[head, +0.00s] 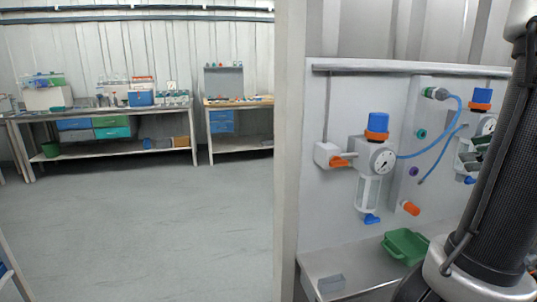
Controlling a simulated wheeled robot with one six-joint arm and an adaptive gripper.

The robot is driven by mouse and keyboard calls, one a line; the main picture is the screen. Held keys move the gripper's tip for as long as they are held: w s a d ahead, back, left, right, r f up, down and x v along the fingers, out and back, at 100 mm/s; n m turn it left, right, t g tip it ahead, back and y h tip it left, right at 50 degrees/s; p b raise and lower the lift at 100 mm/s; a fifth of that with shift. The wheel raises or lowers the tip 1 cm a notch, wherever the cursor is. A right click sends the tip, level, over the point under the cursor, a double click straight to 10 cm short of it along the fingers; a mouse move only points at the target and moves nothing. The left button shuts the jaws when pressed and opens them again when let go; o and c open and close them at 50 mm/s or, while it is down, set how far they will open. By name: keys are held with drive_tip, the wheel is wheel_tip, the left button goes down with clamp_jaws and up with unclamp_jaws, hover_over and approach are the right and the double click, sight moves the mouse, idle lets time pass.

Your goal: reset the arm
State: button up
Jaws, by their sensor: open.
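Part of my own arm, a dark ribbed link with a grey joint, stands upright at the right edge of the head view. My gripper is not visible in this view. The arm link stands in front of a wall panel (340,218) and hides part of its right side.
A green bin (405,246) sits on the shelf below. A workbench (110,165) stands far left. The floor (170,235) is clear.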

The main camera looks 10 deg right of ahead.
drive_tip(key=s+a+f+n+g, duration=0.4)
drive_tip(key=a+n+g, duration=0.1)
drive_tip(key=a+n, duration=0.25)
drive_tip(key=s+a+f+n+g, duration=0.4)
drive_tip(key=a+n, duration=0.2)
drive_tip(key=n, duration=0.2)
drive_tip(key=w+a+r+n+h, duration=0.1)
drive_tip(key=w+a+r+n, duration=0.1)
drive_tip(key=a+n, duration=0.9)
drive_tip(key=shift+a+r+n+t+h, duration=0.2)
drive_tip(key=shift+r+n+t+h, duration=0.2)
drive_tip(key=shift+r+n, duration=0.6)
drive_tip(key=shift+s+d+f, duration=0.1)
